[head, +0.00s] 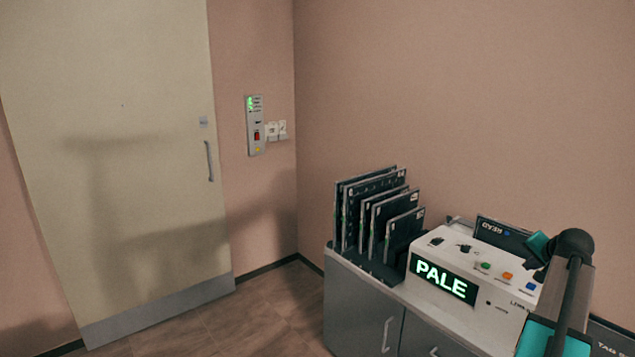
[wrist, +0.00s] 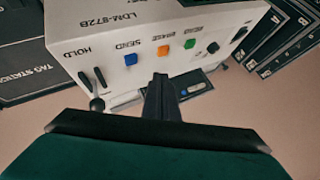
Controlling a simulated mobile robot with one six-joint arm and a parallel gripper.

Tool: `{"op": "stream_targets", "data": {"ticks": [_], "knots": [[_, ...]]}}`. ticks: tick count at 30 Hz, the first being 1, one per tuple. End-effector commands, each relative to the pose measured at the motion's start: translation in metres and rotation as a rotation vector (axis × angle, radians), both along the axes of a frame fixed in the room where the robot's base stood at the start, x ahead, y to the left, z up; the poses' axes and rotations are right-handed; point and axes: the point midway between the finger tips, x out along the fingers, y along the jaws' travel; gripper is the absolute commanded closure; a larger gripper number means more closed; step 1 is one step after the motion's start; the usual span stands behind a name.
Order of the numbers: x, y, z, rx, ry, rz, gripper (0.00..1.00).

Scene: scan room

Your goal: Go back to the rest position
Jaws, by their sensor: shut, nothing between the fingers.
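My gripper (wrist: 160,82) shows in the wrist view as dark fingers pressed together, with nothing between them. It is over the white control box (wrist: 120,35), which looks upside down there. In the head view my arm is at the lower right, in front of the right end of the same box (head: 455,252); the fingertips cannot be made out there. The box has a lit display (head: 443,279) reading PALE. Its green button (head: 485,266), orange button (head: 507,275) and blue button (head: 530,285) show, and the blue one (wrist: 131,59) is left of my fingers in the wrist view.
The box stands on a grey cabinet (head: 355,305) beside a rack of upright dark plates (head: 375,215). A door (head: 115,150) is at the left, with a wall panel (head: 255,126) beside it. The floor (head: 240,325) in front of the door is clear.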

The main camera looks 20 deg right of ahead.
Motion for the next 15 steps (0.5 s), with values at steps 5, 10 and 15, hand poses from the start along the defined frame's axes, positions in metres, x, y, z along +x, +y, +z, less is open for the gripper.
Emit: {"op": "stream_targets", "data": {"ticks": [5,10,15], "knots": [[0.000,0.001,0.000,0.000,0.000,0.000,1.00],[0.019,0.012,-0.001,0.002,0.001,0.027,1.00],[0.038,0.026,-0.010,0.010,0.005,0.055,1.00]]}}
